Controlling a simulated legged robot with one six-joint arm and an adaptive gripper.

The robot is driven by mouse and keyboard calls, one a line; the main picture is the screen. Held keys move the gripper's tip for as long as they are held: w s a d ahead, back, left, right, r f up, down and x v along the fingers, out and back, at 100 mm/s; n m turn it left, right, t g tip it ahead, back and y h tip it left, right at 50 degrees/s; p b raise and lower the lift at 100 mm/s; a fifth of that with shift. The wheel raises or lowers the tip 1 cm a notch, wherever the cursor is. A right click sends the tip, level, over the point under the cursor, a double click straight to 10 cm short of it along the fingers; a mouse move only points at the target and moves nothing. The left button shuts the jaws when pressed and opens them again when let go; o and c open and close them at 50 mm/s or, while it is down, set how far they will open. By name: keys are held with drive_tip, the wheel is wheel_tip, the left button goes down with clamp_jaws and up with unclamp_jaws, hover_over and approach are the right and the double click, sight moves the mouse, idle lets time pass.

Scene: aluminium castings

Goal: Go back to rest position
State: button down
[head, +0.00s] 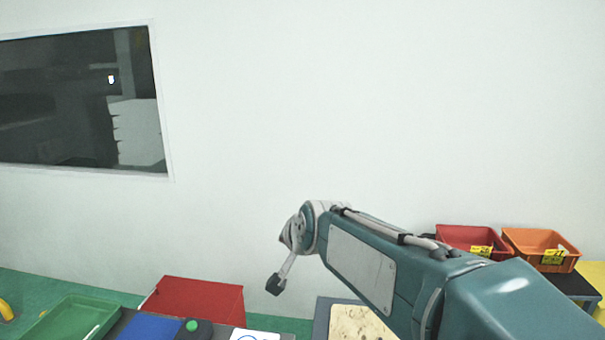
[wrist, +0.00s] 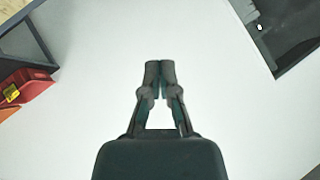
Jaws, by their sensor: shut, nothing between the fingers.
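My gripper (wrist: 160,68) shows in the middle of the wrist view, with its two fingertips together and nothing between them. Behind the fingers there is only pale wall. In the head view my arm reaches from the lower right toward the centre, and one finger of my gripper (head: 275,285) hangs at its far end, in front of the wall. The gripper touches nothing that I can see.
A red bin (head: 472,238) and an orange bin (head: 541,247) stand at the right. A green tray (head: 65,318), a blue item (head: 150,327) and a red box (head: 200,300) are at the lower left. A wooden board (head: 362,322) lies below my arm. A dark window (head: 60,100) is in the wall.

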drive_tip(key=s+d+f+n+g+h, duration=0.1)
drive_tip(key=s+d+f, duration=0.2)
drive_tip(key=s+d, duration=0.3)
drive_tip(key=s+d+f+n+g+h, duration=0.1)
drive_tip(key=s+d, duration=0.5)
drive_tip(key=s, duration=0.6)
drive_tip(key=s+d+f+n+g+h, duration=0.1)
drive_tip(key=s+d+f+g+h, duration=0.1)
drive_tip(key=s+d+f, duration=0.4)
drive_tip(key=s, duration=0.3)
drive_tip(key=shift+s+d, duration=0.15)
drive_tip(key=shift+s, duration=0.1)
